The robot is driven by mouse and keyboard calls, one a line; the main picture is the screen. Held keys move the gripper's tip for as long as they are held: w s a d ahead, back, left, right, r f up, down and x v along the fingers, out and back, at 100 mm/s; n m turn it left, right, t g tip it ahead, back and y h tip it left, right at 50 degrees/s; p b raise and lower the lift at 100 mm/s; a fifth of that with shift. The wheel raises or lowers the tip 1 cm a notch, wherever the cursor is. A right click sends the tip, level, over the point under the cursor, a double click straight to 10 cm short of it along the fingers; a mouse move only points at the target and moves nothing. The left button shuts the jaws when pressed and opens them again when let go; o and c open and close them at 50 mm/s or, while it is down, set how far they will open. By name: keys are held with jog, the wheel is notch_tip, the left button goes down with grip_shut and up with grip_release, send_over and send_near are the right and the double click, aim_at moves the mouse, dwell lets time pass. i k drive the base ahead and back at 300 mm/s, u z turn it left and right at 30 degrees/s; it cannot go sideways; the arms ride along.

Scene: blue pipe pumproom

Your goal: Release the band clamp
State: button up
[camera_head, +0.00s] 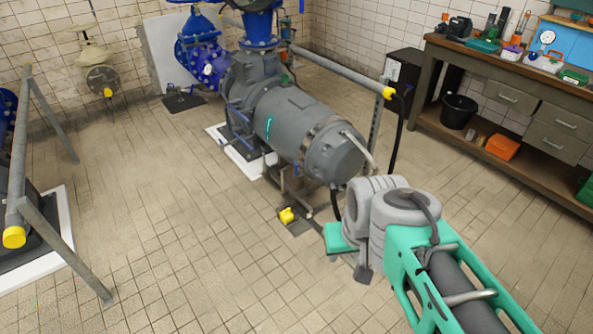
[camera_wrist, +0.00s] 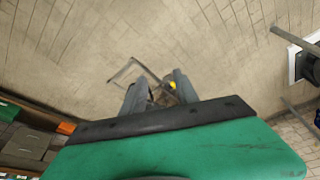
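A grey motor (camera_head: 292,118) lies horizontally on the blue pump. A metallic band (camera_head: 312,134) wraps around it near its rounded end; this looks like the band clamp, but its fastening cannot be made out. A small teal piece (camera_head: 269,128) shows on the motor's near side. My gripper (camera_head: 362,273) is low in front of the motor's end, apart from it, and mostly hidden by my wrist in the head view. In the wrist view my gripper (camera_wrist: 158,88) has its two dark fingers spread, with floor and a thin frame beyond. The band is not recognisable there.
A grey rail (camera_head: 340,68) with a yellow end runs behind the motor. A yellow item (camera_head: 287,215) lies on the floor below it. A workbench (camera_head: 480,62) stands at right, a black bucket (camera_head: 458,112) on its lower shelf.

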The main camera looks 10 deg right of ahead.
aim_at(296, 169)
jog(key=u, duration=0.55)
jog(key=i, duration=1.1)
jog(key=u, duration=0.5)
jog(key=i, duration=1.2)
jog(key=z, duration=0.25)
